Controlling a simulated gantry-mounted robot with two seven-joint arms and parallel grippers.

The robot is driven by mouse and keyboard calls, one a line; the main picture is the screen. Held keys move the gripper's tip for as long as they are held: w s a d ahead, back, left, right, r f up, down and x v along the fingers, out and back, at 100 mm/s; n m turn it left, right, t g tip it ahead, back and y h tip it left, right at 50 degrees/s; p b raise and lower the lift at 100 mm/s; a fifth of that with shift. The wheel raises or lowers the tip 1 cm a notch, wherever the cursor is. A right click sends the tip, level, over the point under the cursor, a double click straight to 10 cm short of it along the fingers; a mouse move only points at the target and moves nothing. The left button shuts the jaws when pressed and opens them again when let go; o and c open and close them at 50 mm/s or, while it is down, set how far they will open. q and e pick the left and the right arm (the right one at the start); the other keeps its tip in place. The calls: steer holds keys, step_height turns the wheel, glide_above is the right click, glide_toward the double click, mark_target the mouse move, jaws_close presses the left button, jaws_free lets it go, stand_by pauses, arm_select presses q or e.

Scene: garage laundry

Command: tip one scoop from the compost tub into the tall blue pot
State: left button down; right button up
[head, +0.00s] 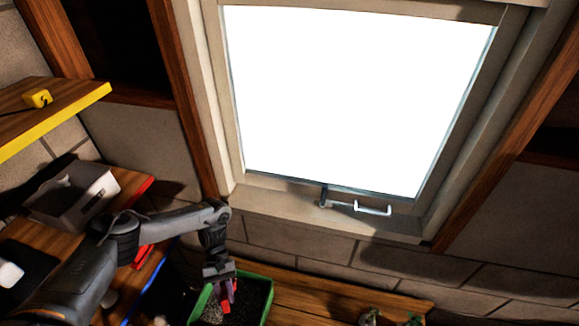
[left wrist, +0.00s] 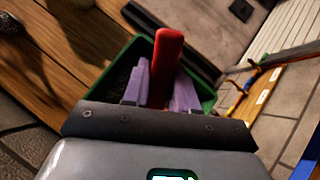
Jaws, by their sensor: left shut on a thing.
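My left gripper (head: 226,290) is shut on the red handle of the scoop (head: 225,303), over the green compost tub (head: 256,274). Dark compost and a grey speckled patch show inside the tub. In the left wrist view, the red scoop handle (left wrist: 166,62) stands between the purple fingers (left wrist: 163,90), with the green tub (left wrist: 118,63) behind. The scoop's bowl is hidden, so I cannot tell whether it is loaded. No tall blue pot can be made out; only a blue edge (left wrist: 312,158) shows at the left wrist view's right border. My right gripper is not in view.
The tub stands on a wooden bench (head: 330,297) below the window (head: 350,100). Small plants (head: 370,318) are at the bench's front right. At left are a grey bin (head: 75,195) on a wooden surface and a yellow-edged shelf (head: 60,118).

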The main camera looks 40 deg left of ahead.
arm_select(q)
steer(key=shift+w+r, duration=0.15)
steer(key=shift+w, duration=0.1)
steer(key=w+d+r+n+t+y, duration=0.2)
steer(key=w+d+r+n+t, duration=0.2)
steer(key=d+n, duration=0.4)
steer(key=w+d+r+n+t+y, duration=0.2)
steer(key=w+d+r+n+t, duration=0.2)
steer(key=d+n, duration=0.5)
steer(key=w+d+r+n+t+y, duration=0.2)
steer(key=w+d+r+n+t, duration=0.2)
steer(key=d+n, duration=0.4)
steer(key=d+r+t, duration=0.1)
steer(key=d+r, duration=0.1)
steer(key=d, duration=0.5)
steer(key=shift+w+n+t+y, duration=0.15)
steer(key=shift+n+t+y, duration=0.15)
steer(key=shift+t+y, duration=0.1)
